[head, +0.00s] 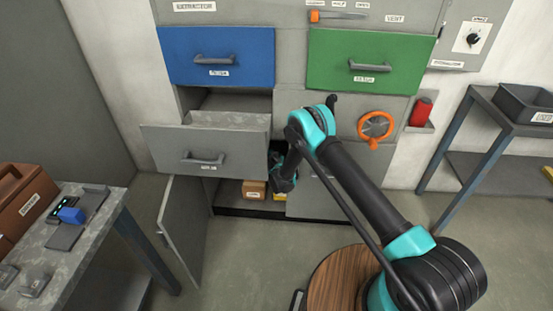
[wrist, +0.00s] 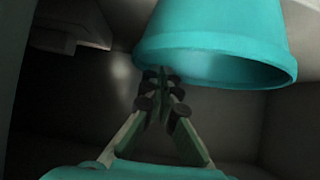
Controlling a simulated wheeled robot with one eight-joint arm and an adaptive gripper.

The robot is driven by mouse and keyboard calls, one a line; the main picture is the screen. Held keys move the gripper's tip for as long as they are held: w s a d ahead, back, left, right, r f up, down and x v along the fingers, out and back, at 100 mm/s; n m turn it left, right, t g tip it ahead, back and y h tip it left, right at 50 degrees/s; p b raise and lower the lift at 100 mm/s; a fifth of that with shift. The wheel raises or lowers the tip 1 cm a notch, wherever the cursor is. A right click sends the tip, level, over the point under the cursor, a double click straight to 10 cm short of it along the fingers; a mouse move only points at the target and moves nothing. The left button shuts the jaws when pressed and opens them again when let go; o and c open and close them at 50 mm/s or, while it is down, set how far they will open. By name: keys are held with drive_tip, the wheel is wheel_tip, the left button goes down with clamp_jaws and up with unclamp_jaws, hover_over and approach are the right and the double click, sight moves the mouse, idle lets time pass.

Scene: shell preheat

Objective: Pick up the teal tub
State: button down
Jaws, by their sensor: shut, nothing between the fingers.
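The teal tub (wrist: 215,45) fills the upper right of the wrist view, with its wide rim toward the bottom of that picture. My gripper (wrist: 160,78) is shut and empty, its fingertips close together by the left part of the tub's rim. I cannot tell whether they touch it. The tub is not between the fingers. In the head view my arm reaches into the lower cabinet beside the open grey drawer (head: 205,150). My fingers and the tub are hidden there.
The open grey drawer juts out above the cabinet, and an open door (head: 184,232) stands at its left. A cardboard box (head: 254,190) and a yellow item (head: 279,196) sit on the cabinet floor. Dark walls surround my gripper closely. A side table (head: 75,262) stands at left.

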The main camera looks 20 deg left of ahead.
drive_tip(key=shift+r, duration=0.1)
idle(0.7)
drive_tip(key=shift+r, duration=0.55)
drive_tip(key=shift+w+r, duration=0.1)
drive_tip(key=shift+r, duration=0.1)
